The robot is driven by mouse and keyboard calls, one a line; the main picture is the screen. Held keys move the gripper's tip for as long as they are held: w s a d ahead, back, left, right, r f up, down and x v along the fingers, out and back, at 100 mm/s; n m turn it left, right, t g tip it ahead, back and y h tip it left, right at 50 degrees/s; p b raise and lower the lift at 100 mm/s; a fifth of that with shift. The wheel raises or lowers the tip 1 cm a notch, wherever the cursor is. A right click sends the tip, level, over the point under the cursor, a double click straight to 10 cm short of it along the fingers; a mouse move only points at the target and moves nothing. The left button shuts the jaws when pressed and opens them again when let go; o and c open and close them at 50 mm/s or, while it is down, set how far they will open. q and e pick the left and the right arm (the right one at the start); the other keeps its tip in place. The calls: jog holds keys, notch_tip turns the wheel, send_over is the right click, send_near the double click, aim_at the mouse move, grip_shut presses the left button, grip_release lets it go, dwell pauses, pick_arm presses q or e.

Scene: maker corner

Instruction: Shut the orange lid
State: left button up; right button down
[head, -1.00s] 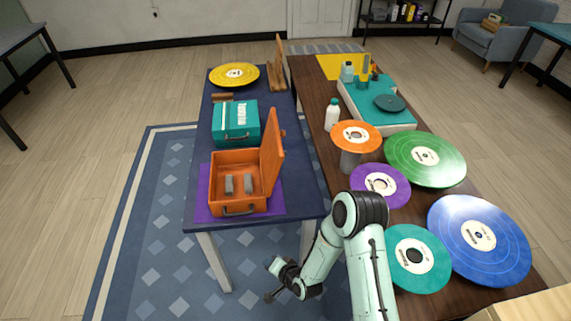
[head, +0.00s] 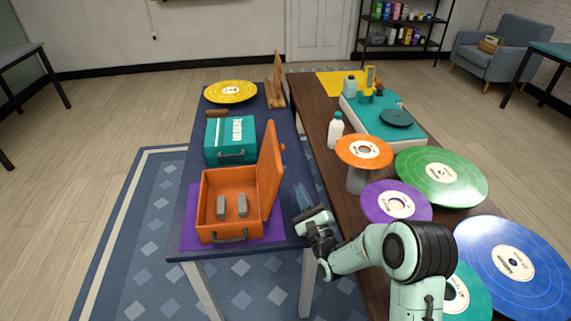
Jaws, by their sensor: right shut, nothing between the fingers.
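An orange case (head: 232,207) stands on a purple mat (head: 187,228) on the dark blue table. Its orange lid (head: 270,177) is open, standing up on the right side of the case and leaning slightly. Two grey blocks lie inside, a left block (head: 221,207) and a right block (head: 242,205). My right gripper (head: 301,190) is shut and empty, just to the right of the lid, near the table's right edge, apart from the lid. My left gripper is not in view.
A teal case (head: 231,139), closed, sits behind the orange one. A yellow disc (head: 231,92) and a wooden stand (head: 276,85) are at the back. The brown table (head: 318,104) on the right holds several coloured discs and a white bottle (head: 335,130).

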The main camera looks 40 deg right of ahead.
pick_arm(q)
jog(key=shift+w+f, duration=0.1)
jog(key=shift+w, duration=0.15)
pick_arm(e)
jog(key=x, duration=1)
jog(key=shift+r, duration=0.2)
jog(key=shift+a, duration=0.1)
